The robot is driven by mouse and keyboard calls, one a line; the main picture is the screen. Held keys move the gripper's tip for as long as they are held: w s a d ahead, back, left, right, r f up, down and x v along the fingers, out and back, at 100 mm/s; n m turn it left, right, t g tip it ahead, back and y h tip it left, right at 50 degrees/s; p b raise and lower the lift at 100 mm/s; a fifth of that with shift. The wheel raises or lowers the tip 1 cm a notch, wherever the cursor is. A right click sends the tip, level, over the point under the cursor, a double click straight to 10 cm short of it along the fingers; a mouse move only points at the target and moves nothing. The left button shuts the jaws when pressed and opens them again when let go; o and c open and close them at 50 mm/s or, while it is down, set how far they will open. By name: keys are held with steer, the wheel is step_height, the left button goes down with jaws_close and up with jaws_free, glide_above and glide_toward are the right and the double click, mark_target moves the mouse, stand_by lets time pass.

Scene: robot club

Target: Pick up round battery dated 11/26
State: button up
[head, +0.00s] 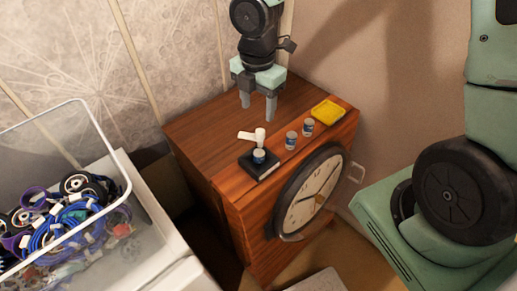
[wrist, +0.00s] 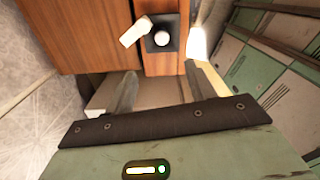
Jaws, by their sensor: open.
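Several small round batteries with blue-and-white sides stand on the wooden cabinet in the head view. One battery (head: 259,156) is on a black block (head: 262,168) near the front left corner. A second battery (head: 291,140) and a third battery (head: 308,127) stand on the wood to its right. I cannot read a date on any of them. My gripper (head: 258,108) is open and empty, pointing down above the cabinet, behind the batteries. In the wrist view my gripper (wrist: 159,80) is open, with the black block (wrist: 176,27) beyond the fingertips and a round white top (wrist: 161,39) on it.
A white object (head: 246,136), perhaps a tag, lies behind the block beside a pale upright cylinder (head: 260,137). A clear bin (head: 75,215) of wires and wheels stands left.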

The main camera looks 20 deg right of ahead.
glide_above(259, 152)
step_height(259, 152, down, 11)
steer(key=shift+w+a, duration=0.1)
steer(key=shift+a, duration=0.05)
steer(key=shift+f+p, duration=0.5)
steer(key=shift+f, duration=2.6)
steer(key=c, duration=1.1)
